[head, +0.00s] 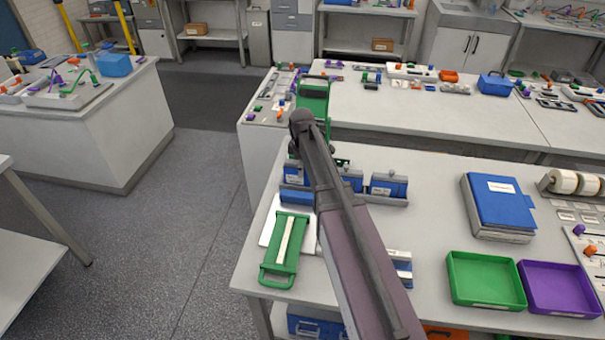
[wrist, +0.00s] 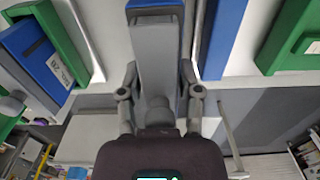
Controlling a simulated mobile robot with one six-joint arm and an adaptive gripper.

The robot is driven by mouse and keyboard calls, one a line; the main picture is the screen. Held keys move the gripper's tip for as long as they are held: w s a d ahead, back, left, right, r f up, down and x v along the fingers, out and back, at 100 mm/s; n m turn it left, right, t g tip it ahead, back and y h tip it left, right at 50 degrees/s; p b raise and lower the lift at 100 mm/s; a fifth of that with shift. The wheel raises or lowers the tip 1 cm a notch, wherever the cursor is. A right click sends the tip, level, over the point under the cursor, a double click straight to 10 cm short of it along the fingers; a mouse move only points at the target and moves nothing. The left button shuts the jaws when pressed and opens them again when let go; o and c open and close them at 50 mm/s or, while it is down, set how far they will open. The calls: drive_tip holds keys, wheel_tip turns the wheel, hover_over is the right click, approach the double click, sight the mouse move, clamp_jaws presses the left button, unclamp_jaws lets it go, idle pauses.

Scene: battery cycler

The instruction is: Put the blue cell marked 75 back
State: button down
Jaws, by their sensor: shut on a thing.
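In the wrist view my gripper (wrist: 157,78) is shut on a grey and blue piece (wrist: 155,55). Its grey part lies between the fingers and its blue part shows at the top edge. It looks like a cell, but no marking on it can be read. In the head view my arm hides the gripper. Blue cells (head: 388,185) with white labels stand in a row on the near bench, partly behind my arm. A blue block (wrist: 38,62) with a label shows at left in the wrist view; its marking is unclear.
A green carrier with a handle (head: 285,250) lies at the bench's left edge. A green device (head: 312,97) stands beyond my arm. A blue binder (head: 500,203), green tray (head: 485,279) and purple tray (head: 558,288) are at right. Bench between binder and cells is clear.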

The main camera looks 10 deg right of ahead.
drive_tip(key=shift+f, duration=0.45)
drive_tip(key=shift+f+b, duration=0.15)
drive_tip(key=shift+b, duration=0.2)
drive_tip(key=shift+c, duration=1.4)
unclamp_jaws()
drive_tip(key=shift+r, duration=0.25)
wheel_tip(320, 180, up, 12)
drive_tip(key=p, duration=1.2)
drive_tip(key=shift+s, duration=0.15)
